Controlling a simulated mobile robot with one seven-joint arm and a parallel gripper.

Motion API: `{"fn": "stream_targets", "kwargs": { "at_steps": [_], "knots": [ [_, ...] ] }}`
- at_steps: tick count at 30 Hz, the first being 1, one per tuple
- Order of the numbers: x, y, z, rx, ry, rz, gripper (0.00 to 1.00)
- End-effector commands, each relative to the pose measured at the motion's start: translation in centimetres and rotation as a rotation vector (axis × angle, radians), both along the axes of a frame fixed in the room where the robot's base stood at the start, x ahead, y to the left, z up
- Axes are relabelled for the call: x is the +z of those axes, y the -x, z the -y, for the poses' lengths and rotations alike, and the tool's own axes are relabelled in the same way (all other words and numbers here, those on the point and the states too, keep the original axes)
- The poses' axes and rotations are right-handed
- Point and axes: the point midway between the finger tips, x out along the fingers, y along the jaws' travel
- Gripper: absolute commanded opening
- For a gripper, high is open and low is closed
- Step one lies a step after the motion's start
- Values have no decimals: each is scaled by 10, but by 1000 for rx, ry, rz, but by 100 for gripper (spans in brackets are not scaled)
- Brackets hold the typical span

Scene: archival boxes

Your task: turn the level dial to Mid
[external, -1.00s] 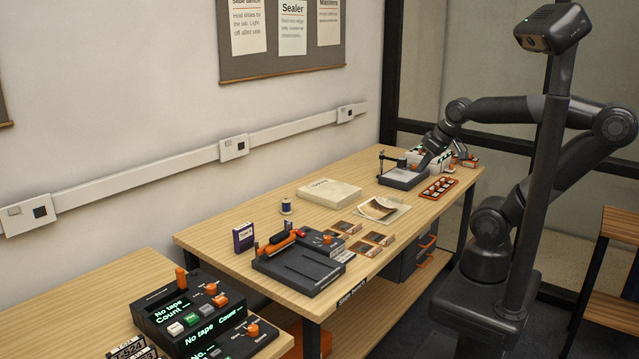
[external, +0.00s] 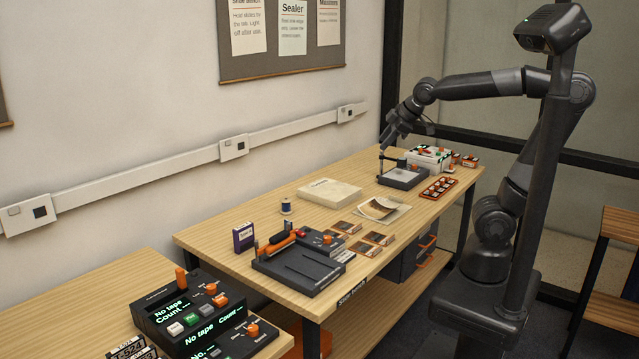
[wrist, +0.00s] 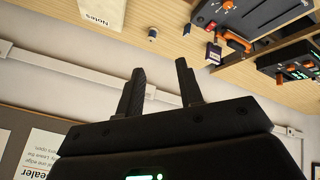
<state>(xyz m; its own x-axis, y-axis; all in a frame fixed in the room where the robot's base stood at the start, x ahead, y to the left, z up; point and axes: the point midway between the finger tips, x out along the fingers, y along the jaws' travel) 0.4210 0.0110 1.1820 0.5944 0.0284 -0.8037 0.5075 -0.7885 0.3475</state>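My gripper (wrist: 160,82) is open and empty in the wrist view, its two dark fingers apart. In the external view my gripper (external: 387,139) is raised above the far end of the bench, near the dark flat light pad (external: 404,177) and its small stand; its fingertips are hard to make out there. No dial marked level can be read. Small orange knobs show on the dark sealer (external: 299,271) and on the console (external: 187,313) at the left. The sealer also shows in the wrist view (wrist: 240,14). Any Mid mark is too small to read.
A white box (external: 428,157) with coloured parts and an orange slide tray (external: 438,189) stand by the light pad. A pale notes box (external: 329,192), a print (external: 379,208), a spool (external: 286,206) and a purple box (external: 243,237) lie along the bench. The wall is close behind.

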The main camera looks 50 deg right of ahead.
Motion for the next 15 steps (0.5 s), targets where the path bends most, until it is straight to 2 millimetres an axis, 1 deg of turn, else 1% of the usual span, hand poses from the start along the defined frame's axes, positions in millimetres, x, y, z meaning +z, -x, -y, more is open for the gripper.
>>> {"fn": "stream_targets", "kwargs": {
  "at_steps": [1,3,5,6,8,9,11,12,14,15],
  "knots": [
    [-2,-18,-10,79,50,18,34],
    [-4,-41,-22,184,125,49,34],
    [-5,-60,-34,273,192,80,34],
    [-6,-73,-43,333,237,101,34],
    [-8,-90,-58,424,309,133,34],
    [-9,-101,-69,485,358,156,34],
    [-11,-117,-87,578,434,191,34],
    [-12,-126,-101,641,486,217,34],
    [-14,-139,-122,735,567,256,34],
    [-14,-147,-137,798,623,284,34]
  ]
}}
